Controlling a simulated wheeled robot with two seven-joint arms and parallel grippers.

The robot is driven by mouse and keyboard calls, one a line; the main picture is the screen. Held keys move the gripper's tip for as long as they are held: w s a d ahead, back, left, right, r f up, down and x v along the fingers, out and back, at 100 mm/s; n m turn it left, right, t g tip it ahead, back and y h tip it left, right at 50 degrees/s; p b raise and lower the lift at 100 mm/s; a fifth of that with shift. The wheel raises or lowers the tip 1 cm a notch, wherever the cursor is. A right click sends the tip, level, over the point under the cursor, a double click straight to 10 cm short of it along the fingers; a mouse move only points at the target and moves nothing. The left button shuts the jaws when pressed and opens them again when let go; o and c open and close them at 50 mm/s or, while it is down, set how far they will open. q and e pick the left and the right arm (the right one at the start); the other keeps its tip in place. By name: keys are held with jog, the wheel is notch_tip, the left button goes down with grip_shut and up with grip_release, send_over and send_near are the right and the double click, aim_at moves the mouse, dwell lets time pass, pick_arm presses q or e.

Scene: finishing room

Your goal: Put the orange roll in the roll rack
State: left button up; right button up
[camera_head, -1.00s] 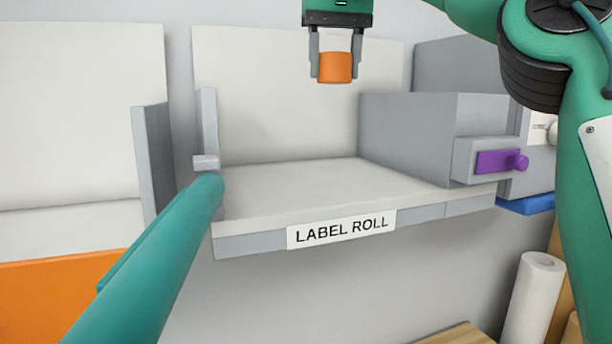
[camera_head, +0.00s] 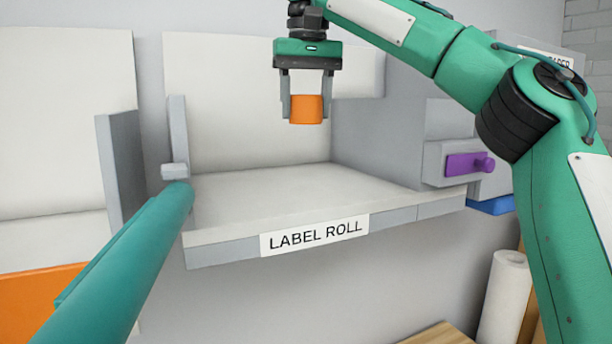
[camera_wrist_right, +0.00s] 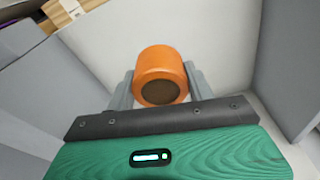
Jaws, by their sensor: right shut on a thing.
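The orange roll (camera_head: 306,110) is held between the two grey fingers of my right gripper (camera_head: 306,117). The gripper hangs from above, and the roll is in front of the pale back panel, above the floor of a grey-white bay (camera_head: 300,187) labelled LABEL ROLL. The roll appears clear of the bay floor. In the right wrist view, the roll (camera_wrist_right: 160,72) sits between the fingers with its dark round end showing. My left gripper is not identifiable in these frames.
A grey upright divider (camera_head: 178,135) bounds the bay on the left. A teal bar (camera_head: 120,265) crosses the lower left, ending near it. At right is a grey block with a purple knob (camera_head: 468,163). A white paper roll (camera_head: 503,295) stands lower right. The bay floor is empty.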

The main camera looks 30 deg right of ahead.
send_over(306, 195)
notch_tip(306, 195, down, 9)
jog(key=shift+s+f, duration=0.1)
notch_tip(306, 195, down, 2)
jog(key=shift+s+a+f, duration=0.1)
jog(key=shift+f, duration=0.85)
jog(key=o, duration=0.6)
jog(key=shift+f, duration=0.1)
jog(key=shift+c, duration=0.2)
jog(key=o, duration=0.4)
jog(key=shift+o, duration=0.2)
jog(key=r, duration=0.4)
jog(key=s+r, duration=0.1)
jog(key=r, duration=0.7)
jog(key=shift+s+a+r, duration=0.1)
jog(key=shift+s+a, duration=0.05)
jog(key=shift+s, duration=0.05)
